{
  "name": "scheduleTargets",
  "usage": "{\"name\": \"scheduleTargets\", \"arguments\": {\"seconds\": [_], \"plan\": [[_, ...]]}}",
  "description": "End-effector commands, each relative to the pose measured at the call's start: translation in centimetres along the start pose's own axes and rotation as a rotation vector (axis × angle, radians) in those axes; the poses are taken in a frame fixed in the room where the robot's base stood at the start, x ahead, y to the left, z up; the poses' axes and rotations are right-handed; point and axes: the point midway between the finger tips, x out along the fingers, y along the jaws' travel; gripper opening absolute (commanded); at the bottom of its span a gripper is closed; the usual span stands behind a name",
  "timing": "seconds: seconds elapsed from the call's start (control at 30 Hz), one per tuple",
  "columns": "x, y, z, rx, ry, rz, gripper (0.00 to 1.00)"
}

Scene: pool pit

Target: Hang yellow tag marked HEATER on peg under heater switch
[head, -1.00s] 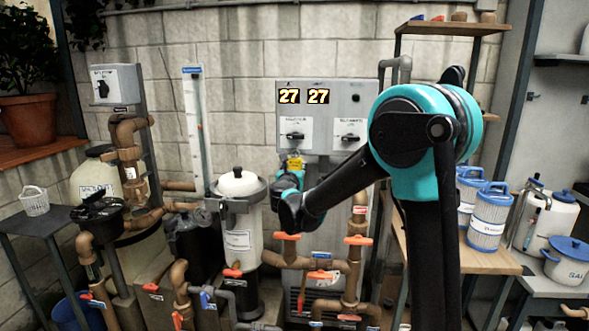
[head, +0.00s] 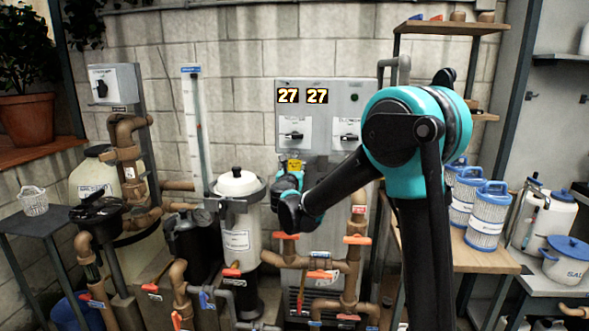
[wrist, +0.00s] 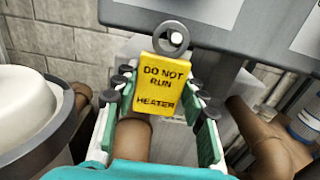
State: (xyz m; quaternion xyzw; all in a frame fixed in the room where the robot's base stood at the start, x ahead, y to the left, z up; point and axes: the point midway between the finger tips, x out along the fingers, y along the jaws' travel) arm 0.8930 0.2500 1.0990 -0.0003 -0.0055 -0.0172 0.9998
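The yellow tag (wrist: 160,85) reads DO NOT RUN HEATER and has a grey ring (wrist: 172,39) at its top. In the head view the tag (head: 294,166) is at the lower part of the grey control panel (head: 331,99), below the left rotary switch (head: 293,135). The switch's label is too blurred to read surely. The ring is in front of the panel's lower edge in the wrist view. I cannot make out the peg or whether the ring touches it.
A second switch (head: 347,137) is right of the first. A white canister (head: 237,205) stands close left of my gripper. Brown pipes with orange valve handles (head: 322,274) run below it. A wooden bench with blue-lidded filters (head: 489,217) is at the right.

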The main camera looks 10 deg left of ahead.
Motion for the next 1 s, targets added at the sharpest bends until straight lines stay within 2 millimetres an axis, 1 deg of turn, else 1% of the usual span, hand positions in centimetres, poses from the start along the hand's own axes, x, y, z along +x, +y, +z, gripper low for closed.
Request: {"name": "scheduleTargets", "arguments": {"seconds": [0.03, 0.2, 0.47, 0.57, 0.67, 0.73, 1.0], "plan": [[0.0, 0.0, 0.0, 0.0, 0.0, 0.0, 0.46], [0.0, 0.0, 0.0, 0.0, 0.0, 0.0, 0.66], [0.0, 0.0, 0.0, 0.0, 0.0, 0.0, 0.66], [-0.5, 0.1, 0.0, 0.0, 0.0, 0.001, 0.66], [-1.6, 0.1, 0.0, 0.0, 0.0, 0.003, 0.66], [-2.8, 0.1, 0.0, 0.0, 0.0, 0.002, 0.66], [-8.4, 0.1, 0.0, 0.0, 0.0, 0.003, 0.66]]}}
